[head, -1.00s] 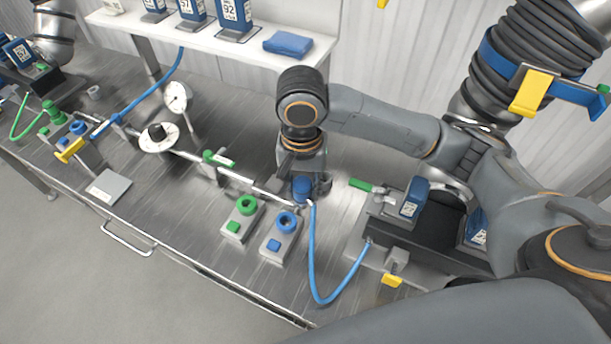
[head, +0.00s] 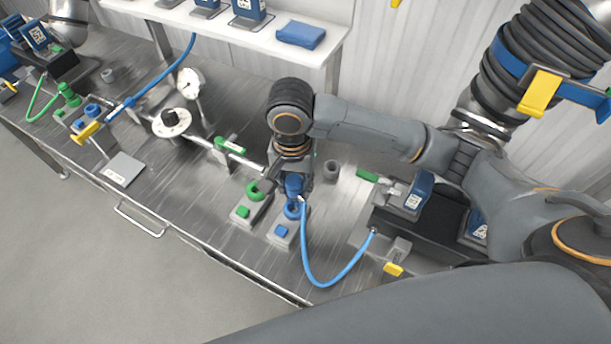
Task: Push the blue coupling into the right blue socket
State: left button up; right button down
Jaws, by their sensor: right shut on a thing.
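My right gripper (head: 290,178) comes down from above at the middle of the bench and is shut on the blue coupling (head: 293,187). A blue hose (head: 308,255) hangs from the coupling and loops to the device at the right. The coupling is upright over the right blue socket (head: 292,212), on a grey block with a blue square button. It covers part of the socket ring. I cannot tell whether the coupling touches the socket or how deep it sits. The green socket (head: 255,190) is just left, close to the gripper fingers. My left gripper is not in view.
A grey cup-like holder (head: 332,170) stands empty right of the gripper.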

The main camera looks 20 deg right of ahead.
jog(key=shift+a, duration=0.25)
jog(key=shift+f, duration=0.95)
jog(key=shift+f+p, duration=0.25)
jog(key=shift+p, duration=0.4)
dwell(0.3)
jog(key=shift+f+p, duration=0.5)
jog(key=shift+f, duration=0.8)
dwell(0.8)
jog(key=shift+f, duration=0.6)
dwell(0.7)
jog(key=shift+c, duration=1.7)
grip_release()
